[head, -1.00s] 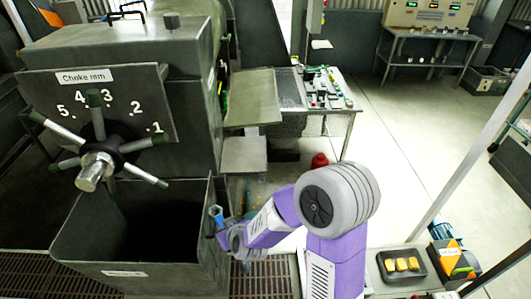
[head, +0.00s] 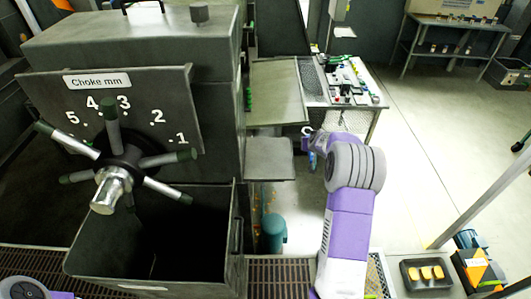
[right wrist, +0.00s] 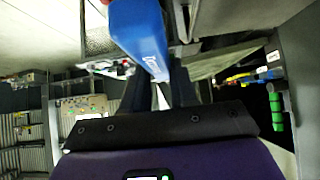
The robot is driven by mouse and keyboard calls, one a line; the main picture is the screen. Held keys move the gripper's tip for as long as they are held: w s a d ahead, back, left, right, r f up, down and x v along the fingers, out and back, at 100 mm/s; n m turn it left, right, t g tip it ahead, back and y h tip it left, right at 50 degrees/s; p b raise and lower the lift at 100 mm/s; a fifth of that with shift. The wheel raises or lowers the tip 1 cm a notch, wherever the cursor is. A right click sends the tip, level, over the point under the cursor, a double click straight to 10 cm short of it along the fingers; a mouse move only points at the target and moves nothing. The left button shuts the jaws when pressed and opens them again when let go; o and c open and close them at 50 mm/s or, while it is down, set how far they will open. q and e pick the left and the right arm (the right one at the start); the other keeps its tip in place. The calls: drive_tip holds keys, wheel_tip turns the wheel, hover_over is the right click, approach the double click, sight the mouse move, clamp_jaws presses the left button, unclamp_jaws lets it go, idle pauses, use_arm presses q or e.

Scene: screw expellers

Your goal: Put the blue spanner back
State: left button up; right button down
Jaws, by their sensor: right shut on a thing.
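The blue spanner is in my right gripper (head: 313,146). In the head view its pale open jaw (head: 307,131) points up, with a small part of the blue handle (head: 305,144) below it. In the right wrist view the blue handle (right wrist: 138,35) is large and close, running from the top edge towards the middle. My right gripper is shut on it, held in the air just right of the flat grey shelf on the machine. The fingertips are mostly hidden. A piece of my left arm shows at the bottom left corner of the head view, but its gripper does not.
The large machine has a spoked choke wheel (head: 118,168) and an open bin (head: 150,284) below. A flat grey shelf (head: 270,158) juts out beside it. A table with small items (head: 345,80) stands behind my right gripper. Coloured items (right wrist: 260,78) hang at right in the wrist view.

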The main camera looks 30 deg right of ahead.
drive_tip(key=shift+s+r, duration=0.15)
drive_tip(key=shift+a+p, duration=0.25)
drive_tip(key=shift+p, duration=0.05)
drive_tip(key=w+a+f+p, duration=0.1)
drive_tip(key=w+a+p, duration=0.1)
drive_tip(key=a, duration=0.3)
drive_tip(key=w+a+f+p, duration=0.1)
drive_tip(key=w+a+p, duration=0.1)
drive_tip(key=w+a, duration=0.2)
drive_tip(key=w+a+p, duration=0.2)
drive_tip(key=w+a, duration=0.2)
drive_tip(key=a, duration=0.3)
drive_tip(key=shift+a+f, duration=0.2)
drive_tip(key=shift+f, duration=0.5)
wheel_tip(320, 180, down, 3)
drive_tip(key=shift+f+b, duration=0.1)
drive_tip(key=shift+b, duration=0.25)
drive_tip(key=shift+w+a+f, duration=0.15)
drive_tip(key=shift+f, duration=0.15)
